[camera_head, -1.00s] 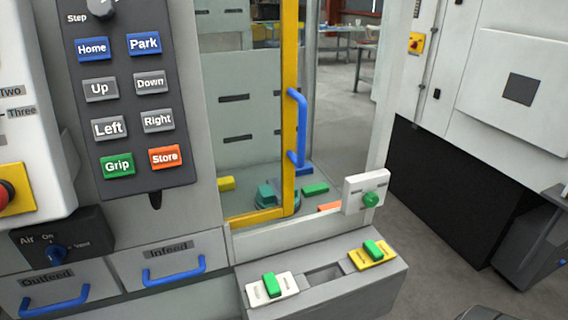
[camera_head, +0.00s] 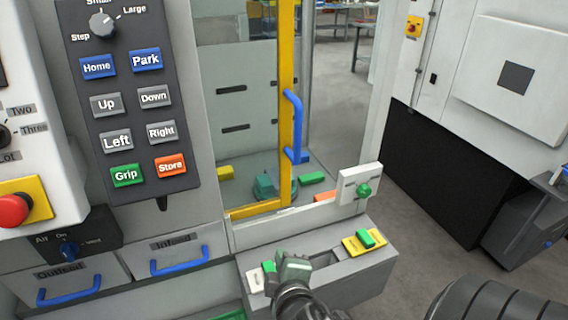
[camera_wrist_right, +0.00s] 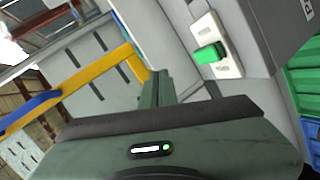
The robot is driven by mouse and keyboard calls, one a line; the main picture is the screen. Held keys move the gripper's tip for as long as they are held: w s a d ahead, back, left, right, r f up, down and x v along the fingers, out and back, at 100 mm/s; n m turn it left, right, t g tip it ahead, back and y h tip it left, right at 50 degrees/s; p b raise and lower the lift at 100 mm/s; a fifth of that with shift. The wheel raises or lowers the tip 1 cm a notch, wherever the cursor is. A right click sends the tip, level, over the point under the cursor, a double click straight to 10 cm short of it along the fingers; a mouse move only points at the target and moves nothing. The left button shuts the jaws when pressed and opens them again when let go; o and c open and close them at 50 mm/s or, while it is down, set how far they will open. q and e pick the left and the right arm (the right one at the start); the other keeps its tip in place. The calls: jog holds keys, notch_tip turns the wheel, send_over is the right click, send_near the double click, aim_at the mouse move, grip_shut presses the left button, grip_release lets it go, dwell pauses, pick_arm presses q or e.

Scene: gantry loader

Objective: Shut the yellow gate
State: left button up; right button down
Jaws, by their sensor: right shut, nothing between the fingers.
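The yellow gate (camera_head: 286,120) has a yellow frame and a blue handle (camera_head: 295,125) at its right edge. A gap stands between its yellow upright and the pale right post. In the right wrist view the yellow frame (camera_wrist_right: 95,80) runs slantwise, with the blue handle (camera_wrist_right: 30,112) at the left edge. My right gripper (camera_head: 293,262) is shut and empty, below the gate, over the grey ledge beside the left green block. Its shut fingers (camera_wrist_right: 157,88) point towards the lower part of the gate frame, apart from the handle. My left gripper is out of view.
The grey ledge (camera_head: 350,275) carries a yellow plate (camera_head: 362,243) with a green block. A white plate with a green knob (camera_head: 364,190) sits at the gap's lower right. The button panel (camera_head: 140,110) and two blue-handled drawers are left. Grey floor is free at right.

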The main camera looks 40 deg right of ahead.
notch_tip(320, 180, up, 13)
jog(key=w+n+t+h, duration=0.2)
jog(key=n+t+h, duration=0.1)
jog(key=n+t, duration=0.2)
jog(key=w+d, duration=0.2)
jog(key=w+d+r+p, duration=0.1)
jog(key=w+d, duration=0.5)
jog(key=shift+d+r+p, duration=0.1)
jog(key=shift+r+p, duration=0.2)
jog(key=shift+p, duration=0.05)
